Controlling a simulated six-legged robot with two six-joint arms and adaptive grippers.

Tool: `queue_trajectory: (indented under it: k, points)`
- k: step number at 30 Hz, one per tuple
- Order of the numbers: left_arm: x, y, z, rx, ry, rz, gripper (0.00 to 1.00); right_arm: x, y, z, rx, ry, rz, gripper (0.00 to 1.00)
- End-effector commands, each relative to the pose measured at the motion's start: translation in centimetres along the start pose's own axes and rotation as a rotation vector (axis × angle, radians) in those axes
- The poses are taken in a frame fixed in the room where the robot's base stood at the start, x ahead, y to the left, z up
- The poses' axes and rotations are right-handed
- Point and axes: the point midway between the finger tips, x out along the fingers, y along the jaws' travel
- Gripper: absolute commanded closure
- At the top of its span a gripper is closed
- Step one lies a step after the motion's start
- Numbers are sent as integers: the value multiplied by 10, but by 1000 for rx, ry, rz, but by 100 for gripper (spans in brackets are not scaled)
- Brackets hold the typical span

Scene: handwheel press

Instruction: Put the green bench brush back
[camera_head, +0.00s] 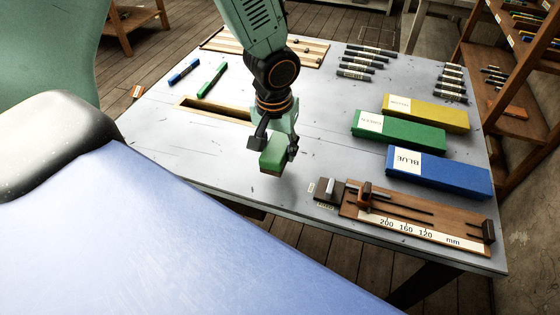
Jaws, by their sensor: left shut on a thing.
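My left gripper (274,146) hangs over the table with its fingers pointing down, shut on the green bench brush (273,157). My right gripper is not in view.
A wooden measuring board (420,222) lies at the front right edge. Blue (455,178), green (415,133) and yellow (430,111) boxes lie behind it. Blue (185,71) and green (212,80) markers lie near a wooden slot (213,110). Several dark cylinders (360,62) lie farther back.

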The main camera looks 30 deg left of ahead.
Motion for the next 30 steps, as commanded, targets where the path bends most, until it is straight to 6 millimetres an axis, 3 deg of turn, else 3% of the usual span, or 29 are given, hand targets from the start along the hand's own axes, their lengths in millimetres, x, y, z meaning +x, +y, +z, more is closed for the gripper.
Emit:
queue_trajectory:
  k: [9, 23, 24, 30]
  points:
    - [38, 2, 4, 2, 0, -1, 84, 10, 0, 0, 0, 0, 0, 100]
    - [43, 4, 5, 0, 1, 0, 84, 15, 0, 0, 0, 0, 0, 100]
    - [42, 4, 5, 0, 0, 0, 52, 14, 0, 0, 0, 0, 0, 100]
    - [42, 4, 5, 1, 0, 0, 35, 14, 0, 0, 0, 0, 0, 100]
